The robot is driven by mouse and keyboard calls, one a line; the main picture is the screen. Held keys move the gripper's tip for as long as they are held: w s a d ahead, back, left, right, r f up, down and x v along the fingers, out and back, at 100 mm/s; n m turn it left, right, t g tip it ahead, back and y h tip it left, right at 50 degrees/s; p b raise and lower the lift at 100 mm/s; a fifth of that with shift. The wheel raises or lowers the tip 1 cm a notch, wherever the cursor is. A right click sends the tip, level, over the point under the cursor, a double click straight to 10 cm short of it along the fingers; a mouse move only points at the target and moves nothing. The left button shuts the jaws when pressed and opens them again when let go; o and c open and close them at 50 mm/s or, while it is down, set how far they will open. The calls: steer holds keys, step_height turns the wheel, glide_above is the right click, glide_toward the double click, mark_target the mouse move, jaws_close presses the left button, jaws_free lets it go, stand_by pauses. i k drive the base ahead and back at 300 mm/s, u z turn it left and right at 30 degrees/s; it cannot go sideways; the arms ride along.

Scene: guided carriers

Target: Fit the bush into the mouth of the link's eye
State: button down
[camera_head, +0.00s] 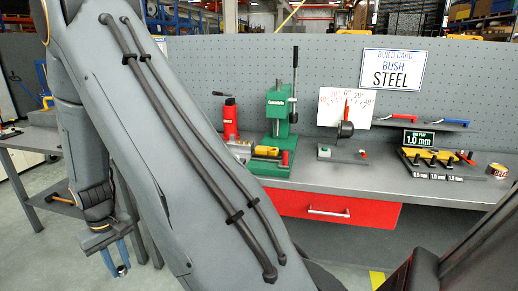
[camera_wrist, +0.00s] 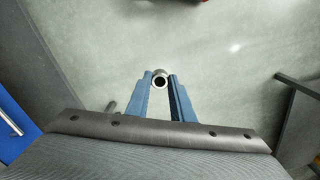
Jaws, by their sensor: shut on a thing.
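My gripper (camera_head: 117,268) hangs low at the left of the head view, off the bench and above the floor. In the wrist view its blue fingers (camera_wrist: 161,82) are shut on the bush (camera_wrist: 160,72), a small steel-coloured ring held at the fingertips with its dark bore facing the camera. A green arbor press (camera_head: 279,112) stands on the bench, far from my gripper. A yellow piece (camera_head: 265,150) lies at its base and may be the link; its eye cannot be made out.
The grey bench (camera_head: 335,180) has a red drawer (camera_head: 325,207). On it are a red bottle jack (camera_head: 230,120), a dial stand (camera_head: 345,130) and a gauge rack (camera_head: 440,165). A side table (camera_head: 50,140) stands left.

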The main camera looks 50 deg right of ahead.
mark_target(266, 151)
steer(key=i, duration=0.75)
steer(key=z, duration=1.7)
